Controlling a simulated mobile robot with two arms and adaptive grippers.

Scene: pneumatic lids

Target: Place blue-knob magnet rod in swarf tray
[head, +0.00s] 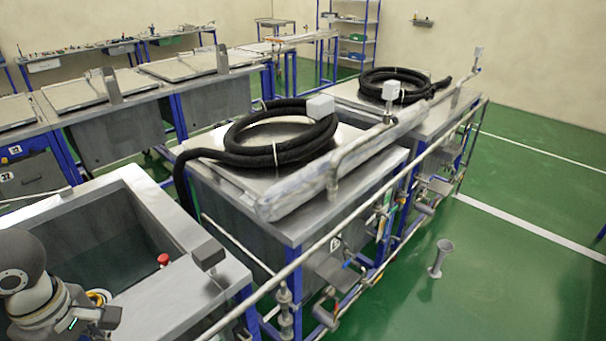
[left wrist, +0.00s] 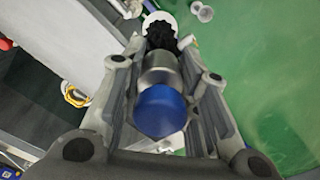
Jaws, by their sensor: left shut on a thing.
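The blue-knob magnet rod shows in the left wrist view, with its blue knob (left wrist: 161,110) toward the camera and a silvery metal body beyond. My left gripper (left wrist: 165,70) is shut around the rod, with one finger on each side. A black ribbed part and a white round part show past the rod; I cannot tell whether they belong to it. In the head view my left gripper (head: 98,316) is at the lower left, beside the near open tank, and the rod is not clear there. I cannot pick out the swarf tray. My right gripper is not in view.
The open grey tank (head: 150,205) has a wide rim. A red knob (head: 163,259) and a yellow ring (head: 97,297) are close to my left gripper. Pipe rails run along the right side. A grey funnel-like stand (head: 441,258) is on the open green floor.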

